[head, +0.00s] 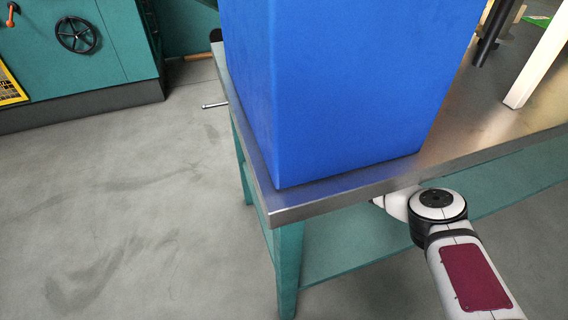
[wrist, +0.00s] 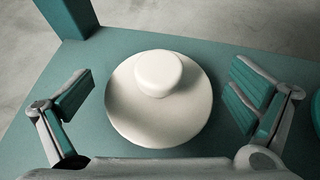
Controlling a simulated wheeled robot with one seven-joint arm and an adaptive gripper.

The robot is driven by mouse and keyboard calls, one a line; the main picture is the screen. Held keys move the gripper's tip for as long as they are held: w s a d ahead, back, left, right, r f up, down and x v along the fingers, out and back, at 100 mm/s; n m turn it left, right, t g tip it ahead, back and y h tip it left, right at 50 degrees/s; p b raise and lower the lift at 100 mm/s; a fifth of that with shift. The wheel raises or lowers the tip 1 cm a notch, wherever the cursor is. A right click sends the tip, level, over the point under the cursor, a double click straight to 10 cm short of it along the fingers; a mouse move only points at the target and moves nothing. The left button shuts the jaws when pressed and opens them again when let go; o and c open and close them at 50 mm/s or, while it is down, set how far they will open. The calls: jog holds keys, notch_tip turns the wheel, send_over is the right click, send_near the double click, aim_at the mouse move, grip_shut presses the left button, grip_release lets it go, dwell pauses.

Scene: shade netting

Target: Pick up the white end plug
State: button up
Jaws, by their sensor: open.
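The white end plug (wrist: 135,118) is a round disc with a smaller round knob on top. In the wrist view it rests on a green shelf, between the two fingers of my gripper (wrist: 160,98). The fingers are spread wide with a gap on each side of the plug, and nothing is held. In the head view the plug and my gripper are hidden; my arm reaches in below the metal tabletop at the lower right.
The shelf (head: 375,238) lies under the metal table (head: 335,198). A large blue box (head: 345,85) stands on the tabletop. A table leg (head: 290,270) is at the front corner. A green object (wrist: 315,105) shows at the wrist view's right edge. Floor is clear at left.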

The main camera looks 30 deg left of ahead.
jog(key=c, duration=1)
jog(key=shift+c, duration=0.2)
